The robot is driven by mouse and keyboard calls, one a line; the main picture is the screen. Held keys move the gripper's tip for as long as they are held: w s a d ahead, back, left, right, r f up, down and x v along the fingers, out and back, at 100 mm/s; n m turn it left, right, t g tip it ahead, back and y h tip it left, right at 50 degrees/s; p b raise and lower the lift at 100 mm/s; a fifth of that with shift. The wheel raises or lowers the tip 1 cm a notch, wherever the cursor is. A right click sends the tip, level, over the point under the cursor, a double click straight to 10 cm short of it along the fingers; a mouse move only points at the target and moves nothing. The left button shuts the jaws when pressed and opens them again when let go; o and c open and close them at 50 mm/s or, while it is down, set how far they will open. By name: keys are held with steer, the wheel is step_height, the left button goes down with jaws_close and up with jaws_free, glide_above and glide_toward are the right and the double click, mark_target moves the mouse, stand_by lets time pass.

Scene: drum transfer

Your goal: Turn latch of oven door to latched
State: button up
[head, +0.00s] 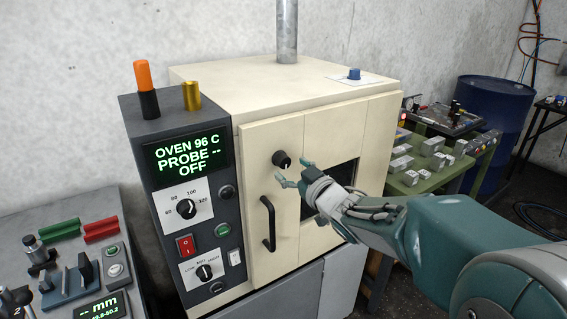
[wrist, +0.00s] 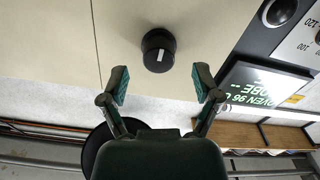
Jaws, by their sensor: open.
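The oven (head: 270,130) is a cream box with a cream door (head: 262,240). A black round latch knob (head: 281,159) with a pale pointer mark sits on the upper part of the door. It also shows in the wrist view (wrist: 158,50), centred just beyond my fingertips. A black bar handle (head: 268,222) is below the knob. My gripper (head: 294,176) is open and empty, just below and right of the knob in the head view. In the wrist view my fingers (wrist: 160,84) are spread, with the knob ahead between them and not touched. The door looks closed.
Left of the door is a grey control panel with a lit display (head: 186,156), dials and a red switch (head: 186,246). A bench with instruments (head: 70,250) stands at the left. A green table (head: 430,180) with metal blocks and a blue drum (head: 490,110) are at the right.

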mark_target(286, 164)
steer(key=shift+x, duration=1.9)
jaws_close()
